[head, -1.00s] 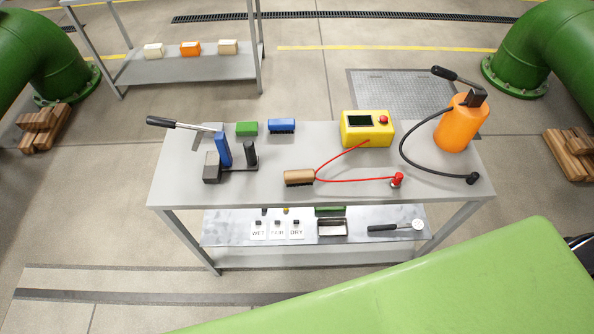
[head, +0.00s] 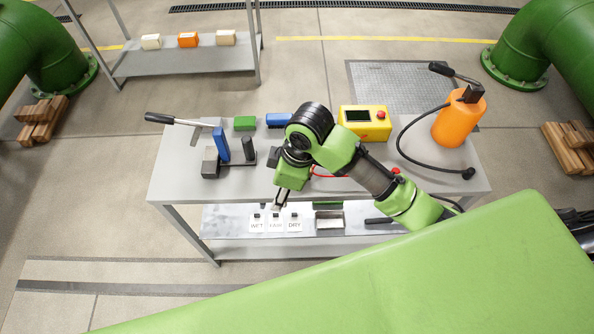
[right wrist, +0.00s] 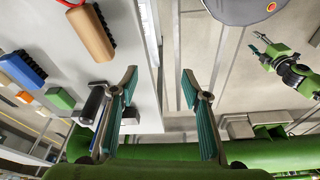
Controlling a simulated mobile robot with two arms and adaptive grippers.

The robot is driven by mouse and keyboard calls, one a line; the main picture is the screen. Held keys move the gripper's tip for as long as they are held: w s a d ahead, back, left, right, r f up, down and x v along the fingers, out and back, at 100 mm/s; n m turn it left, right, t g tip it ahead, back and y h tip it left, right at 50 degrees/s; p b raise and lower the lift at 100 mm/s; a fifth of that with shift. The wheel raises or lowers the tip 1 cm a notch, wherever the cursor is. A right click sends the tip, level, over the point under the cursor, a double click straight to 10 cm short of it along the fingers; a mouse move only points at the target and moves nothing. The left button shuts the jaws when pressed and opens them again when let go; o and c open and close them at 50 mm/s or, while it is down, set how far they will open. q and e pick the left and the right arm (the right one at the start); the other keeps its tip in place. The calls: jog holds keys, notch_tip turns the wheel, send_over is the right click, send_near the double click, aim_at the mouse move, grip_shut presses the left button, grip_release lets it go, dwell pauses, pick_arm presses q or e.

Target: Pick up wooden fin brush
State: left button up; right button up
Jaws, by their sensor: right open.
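The wooden fin brush (right wrist: 90,32) has a tan wooden block and dark bristles. It shows at the upper left of the right wrist view, on the grey bench top. In the head view my right arm hides it. My right gripper (head: 279,202) is over the front edge of the bench, fingers pointing down. In the right wrist view my right gripper (right wrist: 159,80) has its teal-padded fingers wide apart with nothing between them; the brush is left of and beyond them. My left gripper (right wrist: 257,43) shows small at the upper right there, its fingers apart and empty.
The lower shelf holds labelled cards (head: 276,223) and a small tray (head: 329,220).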

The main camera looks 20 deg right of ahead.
jog(key=w+d+r+n+g+h, duration=0.1)
jog(key=w+d+r+n+h, duration=0.15)
jog(key=w+d+r, duration=0.5)
jog(key=shift+n, duration=0.25)
jog(key=f, duration=0.3)
jog(key=f+p, duration=0.1)
jog(key=f, duration=0.5)
jog(key=shift+w+a, duration=0.4)
jog(key=f+p, duration=0.1)
jog(key=f, duration=0.1)
jog(key=f+p, duration=0.1)
jog(key=f, duration=0.1)
jog(key=shift+s+d+f, duration=0.15)
jog(key=shift+d+f, duration=0.05)
jog(key=shift+f, duration=0.45)
jog(key=c, duration=1.2)
